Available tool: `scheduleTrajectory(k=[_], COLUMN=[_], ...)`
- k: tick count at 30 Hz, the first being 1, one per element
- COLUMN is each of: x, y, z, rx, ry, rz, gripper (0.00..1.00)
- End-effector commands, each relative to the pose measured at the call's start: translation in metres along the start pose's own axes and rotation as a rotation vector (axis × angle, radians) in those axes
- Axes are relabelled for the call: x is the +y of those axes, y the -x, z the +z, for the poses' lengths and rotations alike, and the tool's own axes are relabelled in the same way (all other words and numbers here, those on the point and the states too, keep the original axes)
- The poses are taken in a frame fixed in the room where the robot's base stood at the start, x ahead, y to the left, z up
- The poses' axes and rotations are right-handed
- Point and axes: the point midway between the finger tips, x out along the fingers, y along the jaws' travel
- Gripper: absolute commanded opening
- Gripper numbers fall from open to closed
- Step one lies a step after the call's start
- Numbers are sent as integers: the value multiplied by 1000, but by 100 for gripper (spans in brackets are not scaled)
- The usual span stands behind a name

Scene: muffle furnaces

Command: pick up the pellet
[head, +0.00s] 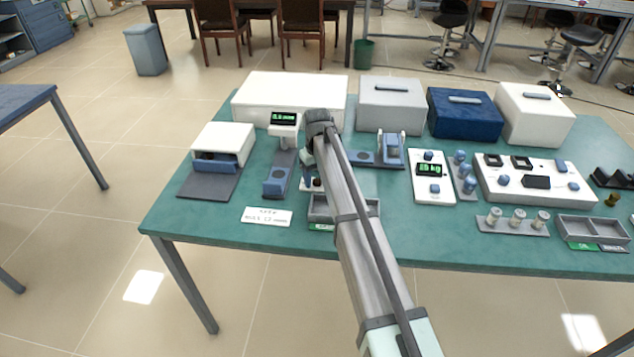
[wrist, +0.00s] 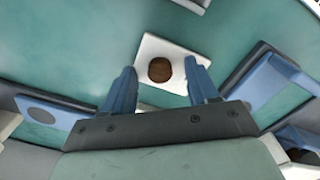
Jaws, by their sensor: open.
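The pellet, a round dark brown disc (wrist: 159,69), lies on a small white square plate (wrist: 152,48) in the wrist view. My gripper (wrist: 162,75) is open, with one blue finger on each side of the pellet's place in the picture. The fingers appear apart from the pellet, and nothing is held. How high the fingertips are above the plate cannot be told. In the head view my gripper (head: 309,168) is over the middle of the green table, and my arm hides much of what is under it.
A display stand (head: 283,130) and a small white furnace (head: 222,143) stand left of my gripper. A blue-grey device (head: 390,150) is close on its right. A grey tray (head: 320,208) is in front. Large boxes, including a blue one (head: 464,113), line the back of the table (head: 190,222).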

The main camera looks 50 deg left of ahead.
Motion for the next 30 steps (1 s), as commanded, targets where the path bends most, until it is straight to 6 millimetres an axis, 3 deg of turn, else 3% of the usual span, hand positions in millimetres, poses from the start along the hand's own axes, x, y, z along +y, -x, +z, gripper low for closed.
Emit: scheduleTrajectory(k=[3, 21, 30], x=[0, 0, 0], y=[0, 1, 5], z=[0, 0, 0], rx=[0, 0, 1], ry=[0, 0, 0], rz=[0, 0, 0], gripper=[57, 0, 0])
